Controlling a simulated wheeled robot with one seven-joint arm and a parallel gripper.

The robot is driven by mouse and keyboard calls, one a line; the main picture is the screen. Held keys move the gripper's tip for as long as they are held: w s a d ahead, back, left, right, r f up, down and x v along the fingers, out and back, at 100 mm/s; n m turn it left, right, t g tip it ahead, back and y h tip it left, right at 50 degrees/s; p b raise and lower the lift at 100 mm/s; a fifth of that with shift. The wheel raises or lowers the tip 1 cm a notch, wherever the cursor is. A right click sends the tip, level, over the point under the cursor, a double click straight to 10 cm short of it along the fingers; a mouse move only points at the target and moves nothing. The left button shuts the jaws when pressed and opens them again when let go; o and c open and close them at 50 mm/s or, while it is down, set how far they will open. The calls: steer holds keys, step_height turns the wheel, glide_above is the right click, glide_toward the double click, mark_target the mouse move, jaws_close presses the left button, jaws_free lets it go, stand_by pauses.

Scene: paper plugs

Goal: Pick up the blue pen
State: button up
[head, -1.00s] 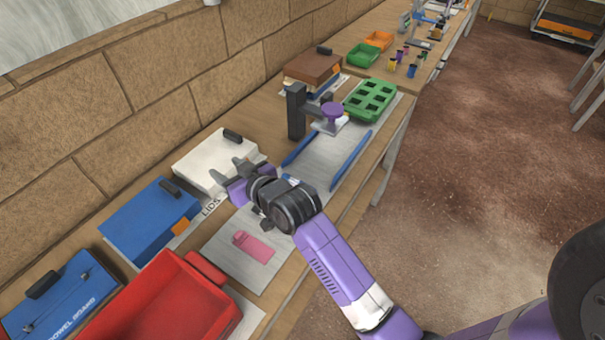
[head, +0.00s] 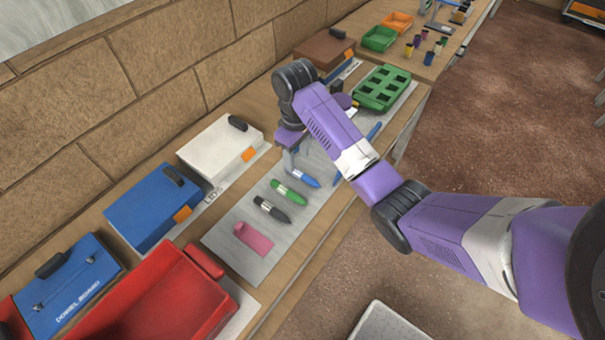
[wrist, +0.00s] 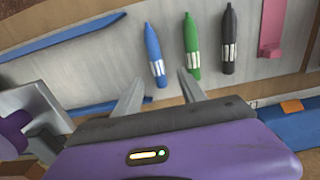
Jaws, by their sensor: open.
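The blue pen (head: 304,178) lies on the grey mat (head: 222,237), first in a row with a green pen (head: 287,193) and a black pen (head: 271,209). My gripper (wrist: 159,82) is open and empty. In the wrist view the near end of the blue pen (wrist: 154,52) shows between the two fingertips, and the green pen (wrist: 191,45) is beside the right finger. In the head view my gripper is just beyond the blue pen's left end, partly hidden by my arm. I cannot tell its exact height above the mat.
A pink piece (head: 253,238) lies beyond the black pen. White (head: 215,150) and blue (head: 150,208) boxes and a red bin (head: 150,300) line the wall side. A green tray (head: 381,88) and blue rods (wrist: 60,38) lie on the pens' other side.

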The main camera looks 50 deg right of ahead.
mark_target(297, 171)
steer(key=f, duration=0.3)
steer(key=f+p, duration=0.1)
steer(key=f, duration=0.2)
steer(key=shift+w+d+f, duration=0.15)
steer(key=shift+d+f, duration=0.05)
steer(key=shift+f, duration=0.15)
steer(key=shift+c, duration=0.5)
jaws_close()
